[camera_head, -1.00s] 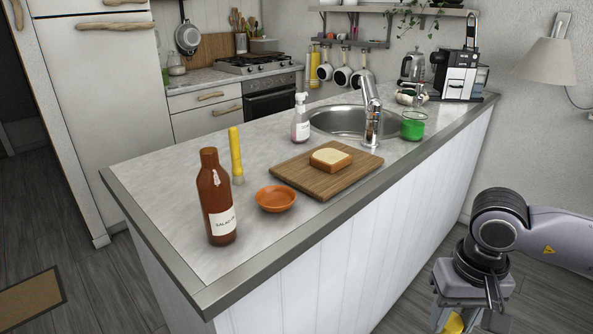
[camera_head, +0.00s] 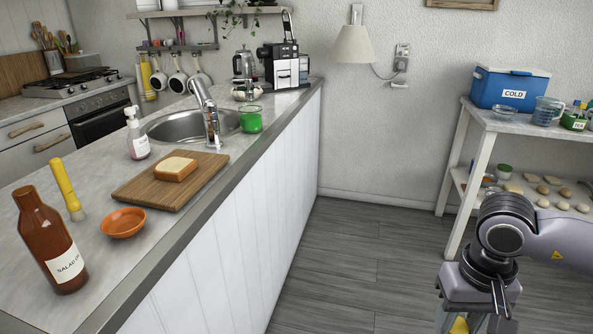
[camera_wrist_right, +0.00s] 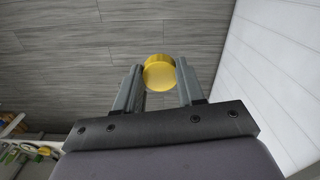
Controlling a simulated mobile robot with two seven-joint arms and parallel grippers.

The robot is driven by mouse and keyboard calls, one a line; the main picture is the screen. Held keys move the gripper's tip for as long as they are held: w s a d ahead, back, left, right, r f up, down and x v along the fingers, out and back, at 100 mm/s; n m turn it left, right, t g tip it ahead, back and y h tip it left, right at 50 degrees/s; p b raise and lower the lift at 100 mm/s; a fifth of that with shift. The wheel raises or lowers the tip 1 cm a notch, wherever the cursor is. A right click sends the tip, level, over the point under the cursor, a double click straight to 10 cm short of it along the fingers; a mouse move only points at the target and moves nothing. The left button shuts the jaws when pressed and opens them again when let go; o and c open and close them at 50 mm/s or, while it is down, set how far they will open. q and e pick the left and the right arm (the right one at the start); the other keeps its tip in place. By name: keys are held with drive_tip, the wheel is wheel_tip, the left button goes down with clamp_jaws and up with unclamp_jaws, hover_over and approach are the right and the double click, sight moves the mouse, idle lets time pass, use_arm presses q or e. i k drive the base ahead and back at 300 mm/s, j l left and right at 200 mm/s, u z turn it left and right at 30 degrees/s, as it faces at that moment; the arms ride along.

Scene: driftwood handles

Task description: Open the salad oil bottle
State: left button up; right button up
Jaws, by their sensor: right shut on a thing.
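The salad oil bottle (camera_head: 50,240) is reddish brown with a white label. It stands upright on the counter at the left of the head view, and no separate cap shows on its neck. My right gripper (camera_wrist_right: 159,74) is shut on a round yellow cap-like piece (camera_wrist_right: 159,76), held between its fingertips over the floor. In the head view the yellow piece (camera_head: 459,325) shows partly at the bottom edge, below my right arm. The right gripper is well away from the bottle. My left gripper is not in view.
By the bottle are an orange bowl (camera_head: 123,223), a yellow stick-like tool (camera_head: 66,187) and a cutting board (camera_head: 146,195) with bread (camera_head: 176,168). A white shelf table (camera_head: 505,121) with a blue cooler (camera_head: 511,88) stands at the right. Floor between counter and table is clear.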

sight(43, 229)
drive_tip(key=k+j+z, duration=0.1)
drive_tip(key=z, duration=0.95)
drive_tip(key=k+j+z, duration=0.15)
drive_tip(key=z, duration=0.15)
drive_tip(key=k+z, duration=0.3)
drive_tip(key=k+u, duration=0.2)
drive_tip(key=k+j+u, duration=0.25)
drive_tip(key=k+u, duration=0.1)
drive_tip(key=u, duration=0.25)
drive_tip(key=k+u, duration=0.1)
drive_tip(key=u, duration=0.25)
drive_tip(key=j+u, duration=0.15)
drive_tip(key=u, duration=0.15)
drive_tip(key=k, duration=0.05)
